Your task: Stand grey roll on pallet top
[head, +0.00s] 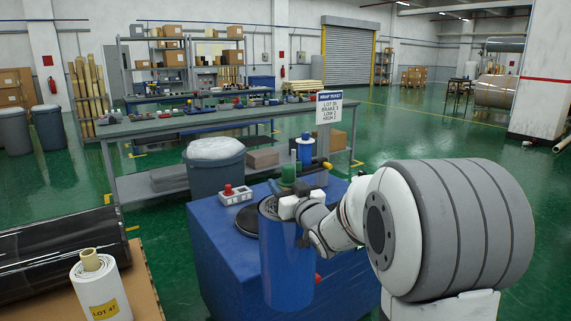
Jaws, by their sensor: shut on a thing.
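My gripper (288,207) is at the top of an upright blue roll (285,265) and is shut on it. The fingers are small here and partly hidden, so the exact grip is hard to see. The roll hangs upright in front of the blue machine cabinet (215,260); its wrapped side looks blue, with a dark top end. I see no roll that is plainly grey. The brown pallet top (150,287) is at the lower left, with a white roll (105,290) standing on it, yellow-labelled, with a tan core. My gripper is well to the right of the pallet.
A large black-wrapped roll (60,255) lies at the left of the pallet. The cabinet top carries a dark round plate (246,222) and a control box with a red button (232,195). A grey bin (214,168) and a long workbench (180,125) stand behind.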

